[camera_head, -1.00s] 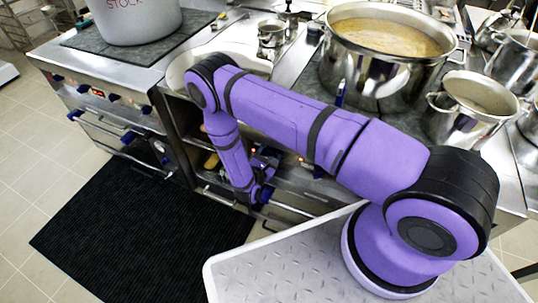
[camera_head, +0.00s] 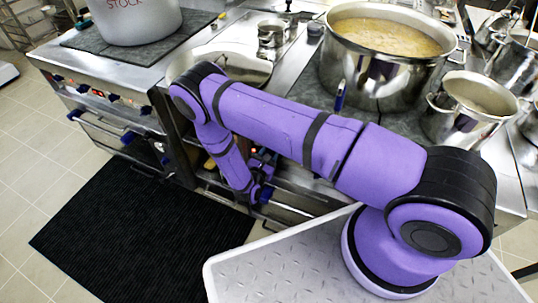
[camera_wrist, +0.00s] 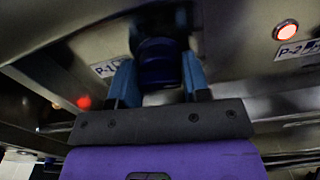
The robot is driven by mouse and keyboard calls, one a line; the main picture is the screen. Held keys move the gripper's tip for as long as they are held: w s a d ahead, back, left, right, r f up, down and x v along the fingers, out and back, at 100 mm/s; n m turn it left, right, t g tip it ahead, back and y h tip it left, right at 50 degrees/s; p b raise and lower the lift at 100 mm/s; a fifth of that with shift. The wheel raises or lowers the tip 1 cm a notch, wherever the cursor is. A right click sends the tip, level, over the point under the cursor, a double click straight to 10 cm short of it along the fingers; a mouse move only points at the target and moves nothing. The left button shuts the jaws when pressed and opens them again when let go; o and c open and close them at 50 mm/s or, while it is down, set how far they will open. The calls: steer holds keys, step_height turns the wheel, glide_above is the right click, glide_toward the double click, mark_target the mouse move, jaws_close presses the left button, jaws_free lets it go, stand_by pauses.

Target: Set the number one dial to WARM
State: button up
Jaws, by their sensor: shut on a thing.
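The number one dial (camera_wrist: 160,65) is a dark blue knob on the steel front panel in the wrist view, beside a white label (camera_wrist: 106,68) reading P-1. My gripper (camera_wrist: 157,82) is shut on this dial, with one blue finger on each side of it. The dial's pointer and any WARM mark are hidden or too dark to read. In the head view my gripper (camera_head: 264,172) is at the range front, low under the worktop, and my own arm partly covers that panel.
A lit red lamp (camera_wrist: 287,31) sits by a P-2 label (camera_wrist: 293,50) at the right. A large steel pot (camera_head: 375,75) of soup and a smaller pot (camera_head: 470,105) stand on the range. A black mat (camera_head: 135,235) lies on the floor.

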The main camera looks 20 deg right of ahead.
steer(key=n, duration=0.4)
steer(key=shift+n, duration=2.2)
steer(key=o, duration=0.9)
steer(key=shift+c, duration=0.2)
steer(key=v, duration=1)
steer(key=shift+s+a, duration=0.25)
steer(key=shift+a, duration=0.05)
